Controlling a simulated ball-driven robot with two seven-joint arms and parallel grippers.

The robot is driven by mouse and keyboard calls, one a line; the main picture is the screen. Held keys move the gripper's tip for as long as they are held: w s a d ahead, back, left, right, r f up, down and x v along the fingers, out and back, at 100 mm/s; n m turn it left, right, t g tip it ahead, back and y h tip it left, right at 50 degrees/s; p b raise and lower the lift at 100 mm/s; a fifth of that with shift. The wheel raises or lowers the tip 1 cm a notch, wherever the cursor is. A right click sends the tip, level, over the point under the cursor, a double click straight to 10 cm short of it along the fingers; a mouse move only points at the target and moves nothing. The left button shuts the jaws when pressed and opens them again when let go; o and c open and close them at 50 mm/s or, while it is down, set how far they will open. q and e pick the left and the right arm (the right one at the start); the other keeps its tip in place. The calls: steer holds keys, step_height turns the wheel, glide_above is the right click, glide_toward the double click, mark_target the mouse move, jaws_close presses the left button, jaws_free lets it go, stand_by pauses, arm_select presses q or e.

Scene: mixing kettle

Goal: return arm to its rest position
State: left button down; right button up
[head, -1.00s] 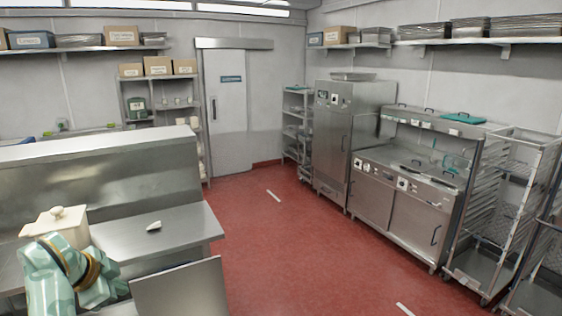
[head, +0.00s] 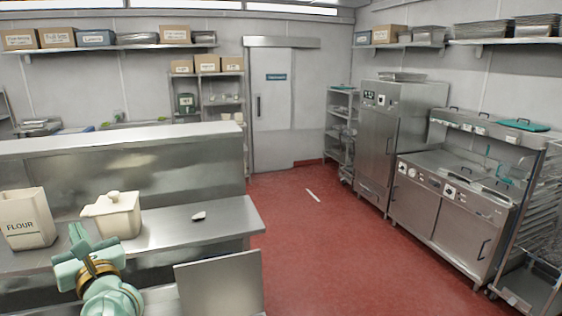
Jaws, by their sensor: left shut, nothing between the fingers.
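My left gripper (head: 78,236), mint green with a gold band behind it on the arm, is at the lower left in the head view. It is shut and empty, in front of the steel counter (head: 160,246). In the picture it sits just below and left of a cream lidded container (head: 118,222). I cannot tell how far apart they are. My right gripper is not in view.
A flour bag (head: 26,222) stands left of the container. A small white object (head: 199,216) lies on the counter. A steel panel (head: 220,285) stands at the counter's front. The red floor (head: 340,250) is open toward the cooking range (head: 440,210).

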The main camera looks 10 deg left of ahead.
arm_select(q)
steer(key=d+r+m+t+h, duration=0.3)
steer(key=d+m+t+h, duration=0.85)
steer(key=m, duration=0.95)
steer(key=s+d+f+m+g+h, duration=0.3)
steer(key=d+f+m+g+h, duration=0.4)
steer(key=d+f+m+h, duration=1.1)
steer(key=s+a+f+m+g+y+b, duration=0.1)
steer(key=s+a+f+m+g+y, duration=1)
steer(key=s+m+y, duration=0.4)
steer(key=s+d+f+n+g+h+b, duration=0.2)
steer(key=f+b, duration=1.3)
steer(key=f, duration=2.5)
steer(key=s+f+n+g+b, duration=0.1)
steer(key=s+f+b, duration=0.6)
steer(key=s+f, duration=0.4)
steer(key=s+d+f+n+g+h+b, duration=0.1)
steer(key=s+f+b, duration=0.6)
steer(key=f, duration=1.3)
steer(key=s, duration=0.4)
steer(key=shift+d, duration=0.15)
